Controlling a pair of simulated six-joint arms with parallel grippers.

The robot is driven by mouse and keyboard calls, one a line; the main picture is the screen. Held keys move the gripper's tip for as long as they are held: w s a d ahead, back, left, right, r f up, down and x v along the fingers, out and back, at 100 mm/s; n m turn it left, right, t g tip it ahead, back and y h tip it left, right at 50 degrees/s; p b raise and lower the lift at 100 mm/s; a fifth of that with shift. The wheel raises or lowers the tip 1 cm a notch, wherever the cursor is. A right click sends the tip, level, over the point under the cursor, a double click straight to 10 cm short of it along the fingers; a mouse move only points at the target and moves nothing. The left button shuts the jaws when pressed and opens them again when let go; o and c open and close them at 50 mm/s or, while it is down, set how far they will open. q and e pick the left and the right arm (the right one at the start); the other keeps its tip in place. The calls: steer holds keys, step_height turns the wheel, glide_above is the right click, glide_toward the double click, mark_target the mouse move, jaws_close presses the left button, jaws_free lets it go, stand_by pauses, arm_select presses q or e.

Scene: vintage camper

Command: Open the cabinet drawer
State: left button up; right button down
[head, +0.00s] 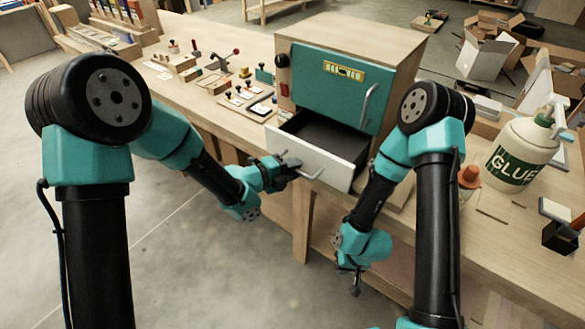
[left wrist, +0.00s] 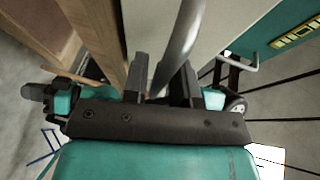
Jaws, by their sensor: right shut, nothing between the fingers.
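The cabinet (head: 355,45) stands on the workbench, with a teal upper door (head: 335,90) that is shut. Below it the drawer (head: 315,160), with a pale front and dark inside, is pulled out and looks empty. My left gripper (head: 290,166) is at the drawer's front, at the left part of the metal drawer handle (head: 312,173). In the left wrist view the handle (left wrist: 182,40) passes between the fingers of my left gripper (left wrist: 160,85), which look closed on it. My right gripper (head: 355,283) hangs low, shut and empty, in front of the bench and apart from the cabinet.
A glue bottle (head: 517,150) stands on the bench right of the cabinet, with an orange-topped item (head: 469,177) nearby. Small tools and blocks (head: 240,95) lie left of the cabinet. Open floor (head: 190,270) lies in front of the bench. Cardboard boxes (head: 490,50) sit behind.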

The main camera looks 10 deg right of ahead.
arm_select(q)
steer(key=shift+o, duration=1)
steer(key=shift+a, duration=0.1)
steer(key=v, duration=1.7)
steer(key=shift+a+r, duration=0.1)
steer(key=shift+r, duration=0.05)
steer(key=a+f+n+y, duration=0.4)
steer(key=a+f+n, duration=0.1)
steer(key=f+n, duration=0.45)
steer(key=a+f+n+y, duration=0.45)
steer(key=f+n, duration=0.35)
steer(key=f, duration=0.2)
steer(key=s+a+f+n+g+y, duration=0.2)
steer(key=s+a+f+n+g, duration=0.3)
steer(key=s+f+n, duration=0.6)
steer(key=s+a+n, duration=0.1)
steer(key=s+n, duration=0.1)
steer(key=n, duration=0.2)
steer(key=shift+s+a+f+y, duration=0.2)
steer(key=shift+s+a+y, duration=0.15)
